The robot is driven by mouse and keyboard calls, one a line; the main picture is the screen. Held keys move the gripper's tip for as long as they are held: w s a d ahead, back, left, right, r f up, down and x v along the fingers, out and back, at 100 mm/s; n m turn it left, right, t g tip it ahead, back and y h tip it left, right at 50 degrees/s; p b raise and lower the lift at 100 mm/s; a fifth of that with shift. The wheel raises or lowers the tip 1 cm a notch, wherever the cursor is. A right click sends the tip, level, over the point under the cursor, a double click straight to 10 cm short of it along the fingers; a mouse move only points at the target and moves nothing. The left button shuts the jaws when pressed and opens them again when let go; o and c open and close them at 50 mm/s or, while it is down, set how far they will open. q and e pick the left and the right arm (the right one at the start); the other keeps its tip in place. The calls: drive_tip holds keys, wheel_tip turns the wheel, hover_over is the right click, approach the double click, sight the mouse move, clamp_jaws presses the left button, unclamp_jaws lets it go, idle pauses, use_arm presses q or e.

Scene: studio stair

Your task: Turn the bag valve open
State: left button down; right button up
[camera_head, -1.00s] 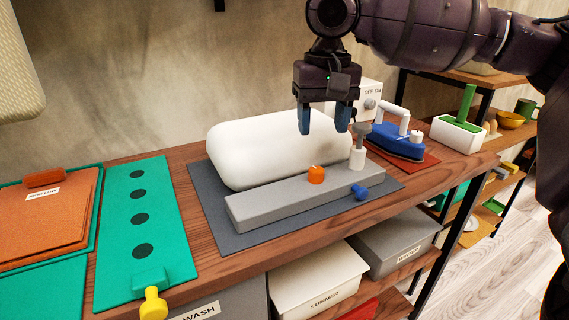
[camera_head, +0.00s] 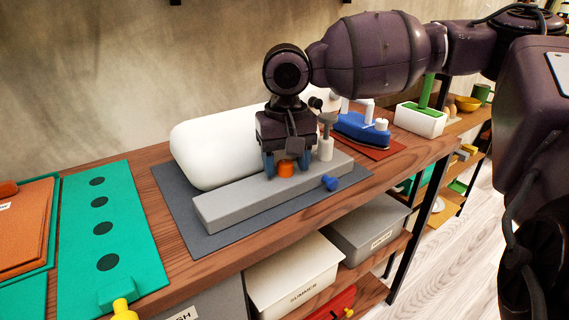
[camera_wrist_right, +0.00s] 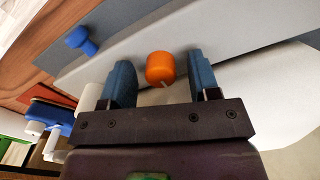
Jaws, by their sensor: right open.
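In the right wrist view the orange knob (camera_wrist_right: 160,67) lies between the two open fingers of the right gripper (camera_wrist_right: 160,80), with a gap on each side. A pale mark shows on the knob's rim. My left gripper is not in view.
A blue knob (camera_head: 330,182) sticks out of the bar's front. A grey-topped white post (camera_head: 326,140) stands right of the gripper. A blue iron (camera_head: 362,129) is farther right. A green board (camera_head: 110,235) lies left. Boxes (camera_head: 292,278) sit on the shelf below.

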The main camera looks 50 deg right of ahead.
drive_tip(key=shift+f, duration=0.15)
drive_tip(key=c, duration=0.9)
